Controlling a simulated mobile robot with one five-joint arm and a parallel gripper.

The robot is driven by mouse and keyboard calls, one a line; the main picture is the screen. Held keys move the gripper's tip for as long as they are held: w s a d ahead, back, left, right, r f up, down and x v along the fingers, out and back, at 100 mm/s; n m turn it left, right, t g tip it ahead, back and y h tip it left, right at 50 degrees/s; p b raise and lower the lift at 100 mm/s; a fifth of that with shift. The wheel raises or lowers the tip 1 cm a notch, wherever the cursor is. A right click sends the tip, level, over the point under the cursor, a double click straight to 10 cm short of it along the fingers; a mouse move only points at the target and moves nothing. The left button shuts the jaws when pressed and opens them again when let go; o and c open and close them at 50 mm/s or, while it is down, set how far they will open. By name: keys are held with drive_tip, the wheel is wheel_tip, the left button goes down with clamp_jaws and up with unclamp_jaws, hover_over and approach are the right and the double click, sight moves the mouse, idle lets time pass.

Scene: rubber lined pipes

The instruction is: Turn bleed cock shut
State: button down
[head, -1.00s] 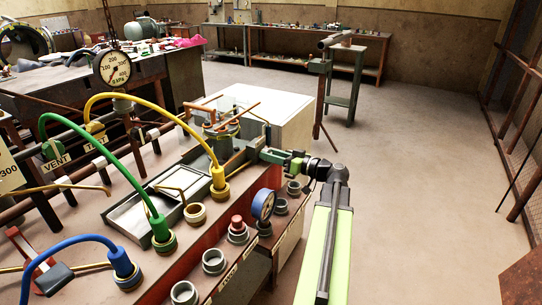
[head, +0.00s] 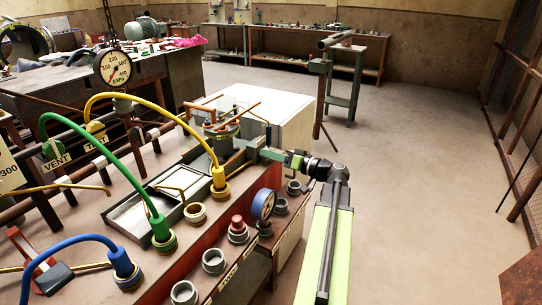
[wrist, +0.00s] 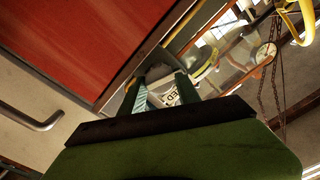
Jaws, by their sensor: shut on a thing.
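My gripper (head: 266,153) reaches in from the right at the far end of the red-sided bench, beside the pot with the orange T-handle (head: 226,118). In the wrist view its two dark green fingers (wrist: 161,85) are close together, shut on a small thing. That thing appears to be the bleed cock, which the fingers mostly hide. A pale label (wrist: 172,98) with letters ending in "ED" shows between the fingers. The cock's exact angle cannot be told.
Yellow (head: 150,96), green (head: 103,160) and blue (head: 70,241) hoses arch over the bench's left side.

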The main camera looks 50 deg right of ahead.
drive_tip(key=shift+m, duration=1.7)
drive_tip(key=c, duration=0.9)
unclamp_jaws()
